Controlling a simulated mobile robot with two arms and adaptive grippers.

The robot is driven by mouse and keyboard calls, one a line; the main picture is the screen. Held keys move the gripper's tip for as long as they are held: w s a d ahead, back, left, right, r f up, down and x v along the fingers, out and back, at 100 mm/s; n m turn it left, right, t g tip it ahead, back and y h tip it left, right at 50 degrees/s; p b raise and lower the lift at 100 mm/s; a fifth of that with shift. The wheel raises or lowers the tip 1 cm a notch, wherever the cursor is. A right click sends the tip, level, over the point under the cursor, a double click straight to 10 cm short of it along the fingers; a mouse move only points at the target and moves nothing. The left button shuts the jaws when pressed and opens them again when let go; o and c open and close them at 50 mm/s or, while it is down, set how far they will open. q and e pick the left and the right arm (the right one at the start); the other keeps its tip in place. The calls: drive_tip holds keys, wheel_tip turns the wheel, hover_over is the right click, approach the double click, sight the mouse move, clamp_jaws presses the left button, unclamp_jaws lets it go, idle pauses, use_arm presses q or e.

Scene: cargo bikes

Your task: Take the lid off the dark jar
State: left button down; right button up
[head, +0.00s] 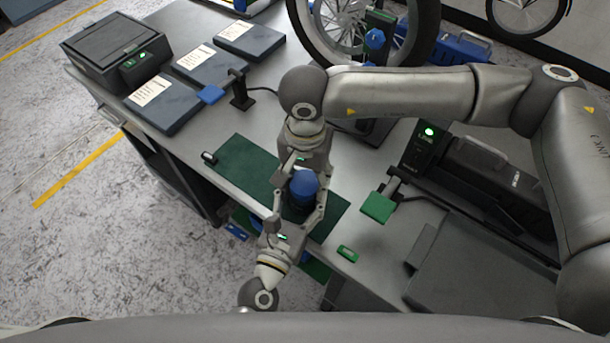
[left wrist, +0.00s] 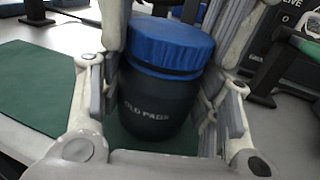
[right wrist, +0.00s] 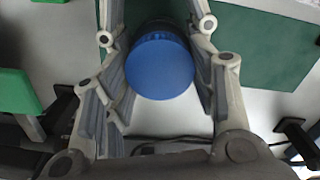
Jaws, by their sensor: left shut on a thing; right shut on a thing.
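The dark jar (left wrist: 160,108) stands upright on the green mat (head: 243,163), with light lettering on its side. Its blue lid (head: 303,184) sits on top of it; a thin dark line shows under the lid's rim in the left wrist view. My left gripper (head: 298,215) comes from the near side and is shut on the jar's body. My right gripper (head: 304,172) reaches in from the far side and is shut on the blue lid (right wrist: 160,68). The fingers hide part of the jar in the head view.
Dark flat boxes (head: 249,40) and a black case (head: 118,50) stand at the back left. A stand with a blue pad (head: 211,94) and one with a green pad (head: 377,207) flank the mat. A small green item (head: 347,254) lies near the table's front edge.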

sight(305, 182)
drive_tip(key=shift+r, duration=0.1)
use_arm(q)
drive_tip(key=shift+f, duration=0.1)
use_arm(e)
drive_tip(key=shift+r, duration=1)
drive_tip(key=shift+r, duration=2.05)
use_arm(q)
drive_tip(key=shift+c, duration=2)
unclamp_jaws()
